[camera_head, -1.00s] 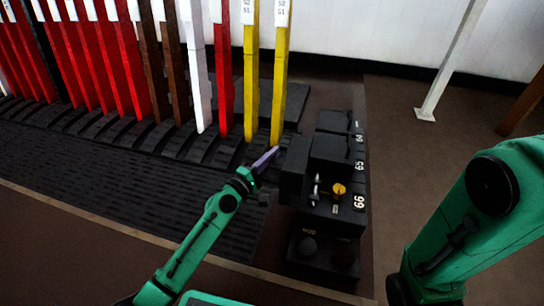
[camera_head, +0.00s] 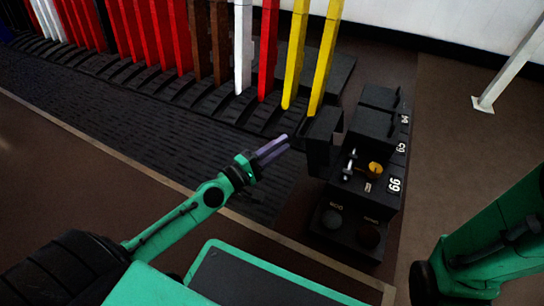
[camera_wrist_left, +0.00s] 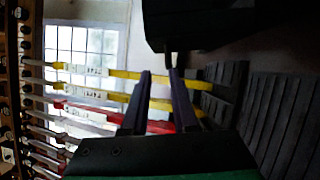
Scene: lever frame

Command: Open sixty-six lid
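The black instrument box (camera_head: 364,218) stands right of the levers, with white numbers 64, 65 and 66 on its right side. At the 66 section a silver handle (camera_head: 349,166) and a yellow knob (camera_head: 375,169) are exposed. A dark block-like lid (camera_head: 321,143) stands up at the left of this section and looks open. My left gripper (camera_head: 285,144) is just left of the lid, apparently apart from it. Its two purple fingers also show in the left wrist view (camera_wrist_left: 160,74), with an empty gap between them. My right gripper is out of view.
Yellow levers (camera_head: 324,62), a red lever (camera_head: 267,50) and a white lever (camera_head: 243,50) rise behind and left of the box. A white post (camera_head: 505,65) stands at right. Brown floor (camera_head: 455,120) is clear right of the box.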

